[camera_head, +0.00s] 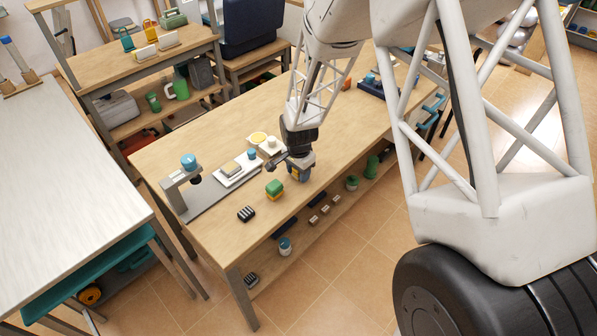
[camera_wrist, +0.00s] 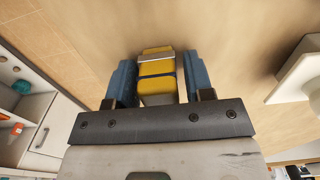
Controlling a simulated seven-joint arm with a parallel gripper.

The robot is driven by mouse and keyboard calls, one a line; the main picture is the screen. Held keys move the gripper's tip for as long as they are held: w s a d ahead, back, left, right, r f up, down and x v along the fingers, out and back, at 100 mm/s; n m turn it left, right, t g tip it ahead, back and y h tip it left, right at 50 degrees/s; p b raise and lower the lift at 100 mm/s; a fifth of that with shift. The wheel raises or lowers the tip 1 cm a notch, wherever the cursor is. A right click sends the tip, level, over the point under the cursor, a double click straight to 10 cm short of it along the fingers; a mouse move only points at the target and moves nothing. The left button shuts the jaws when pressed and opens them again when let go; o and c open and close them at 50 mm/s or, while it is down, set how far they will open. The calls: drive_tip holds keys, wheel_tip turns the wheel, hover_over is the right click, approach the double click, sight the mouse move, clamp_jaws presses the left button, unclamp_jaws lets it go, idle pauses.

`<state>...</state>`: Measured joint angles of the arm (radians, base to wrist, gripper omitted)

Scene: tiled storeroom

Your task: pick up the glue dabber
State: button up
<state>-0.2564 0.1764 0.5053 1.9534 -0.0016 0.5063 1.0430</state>
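A small yellow block-like thing with a pale metal band, which I take to be the glue dabber (camera_wrist: 156,68), lies between the blue fingers of my gripper (camera_wrist: 160,82) in the wrist view. A narrow gap seems to show at its right side, so the fingers look open around it. In the head view my gripper (camera_head: 298,175) points down at the wooden workbench (camera_head: 345,140), near its front edge, and a bit of yellow shows between the fingers. The thing's lower part is hidden.
A green and yellow block (camera_head: 274,188) stands close to the left of my gripper. A dark striped piece (camera_head: 246,214) lies further left. A white tray (camera_head: 238,172) and a grey stand with a blue top (camera_head: 182,186) are behind and left. The bench's right part has free room.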

drive_tip(key=c, duration=0.7)
drive_tip(key=shift+r, duration=0.1)
drive_tip(key=shift+c, duration=0.3)
drive_tip(key=shift+r, duration=0.65)
wheel_tip(320, 180, up, 2)
drive_tip(key=shift+r, duration=0.1)
drive_tip(key=s+d+r, duration=0.1)
drive_tip(key=s+d, duration=0.3)
drive_tip(key=s, duration=1.1)
drive_tip(key=shift+s+r, duration=0.15)
drive_tip(key=shift+s, duration=0.1)
